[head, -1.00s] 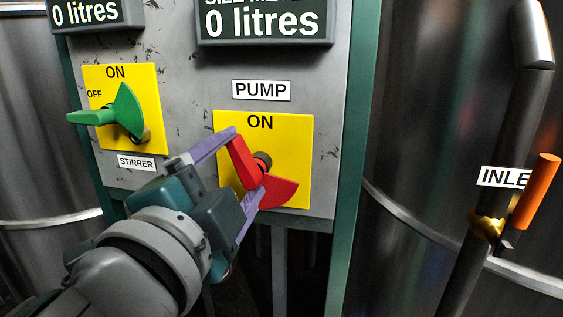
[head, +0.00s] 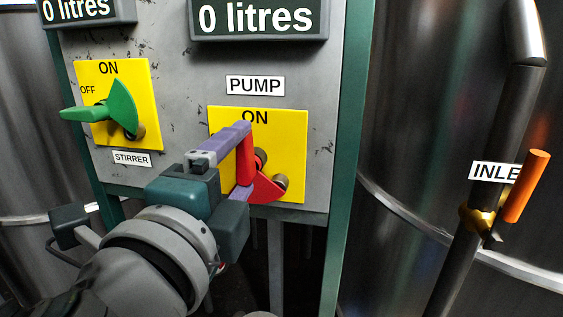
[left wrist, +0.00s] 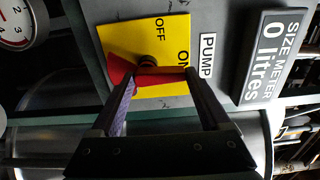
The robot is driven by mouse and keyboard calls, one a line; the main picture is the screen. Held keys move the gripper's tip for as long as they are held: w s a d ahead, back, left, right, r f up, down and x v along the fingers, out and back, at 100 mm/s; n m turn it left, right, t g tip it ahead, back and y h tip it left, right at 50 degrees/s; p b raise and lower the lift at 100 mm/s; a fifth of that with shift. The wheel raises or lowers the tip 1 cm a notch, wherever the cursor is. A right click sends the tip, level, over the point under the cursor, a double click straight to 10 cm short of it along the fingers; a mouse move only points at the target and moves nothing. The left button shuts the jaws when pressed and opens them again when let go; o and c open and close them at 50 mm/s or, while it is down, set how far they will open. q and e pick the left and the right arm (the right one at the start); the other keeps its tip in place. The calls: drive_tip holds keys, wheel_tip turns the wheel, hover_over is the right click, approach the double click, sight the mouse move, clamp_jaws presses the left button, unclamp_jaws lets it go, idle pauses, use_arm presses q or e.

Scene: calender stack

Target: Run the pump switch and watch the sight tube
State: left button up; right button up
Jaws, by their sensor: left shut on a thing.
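The pump switch is a red handle with a fan-shaped tail (head: 266,188) on a yellow plate (head: 290,135) marked ON, below the PUMP label (head: 255,86). My left gripper (head: 244,160) is shut on the red handle, which stands nearly upright just under ON. The gripper hides the plate's left part. In the left wrist view the red handle (left wrist: 168,75) lies between my two fingers (left wrist: 160,90), its end near ON and away from OFF. The size meter (head: 258,20) reads 0 litres. I cannot make out a sight tube. My right gripper is out of view.
A green stirrer switch (head: 118,106) sits on its own yellow plate to the left, its handle pointing to OFF. An inlet pipe (head: 500,130) with an orange lever (head: 527,186) stands at the right, before a steel tank (head: 420,120).

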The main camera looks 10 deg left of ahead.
use_arm(q)
drive_tip(key=o, duration=1.2)
drive_tip(key=shift+s+a+b, duration=0.2)
drive_tip(key=shift+s+b, duration=1.15)
drive_tip(key=shift+s, duration=3.65)
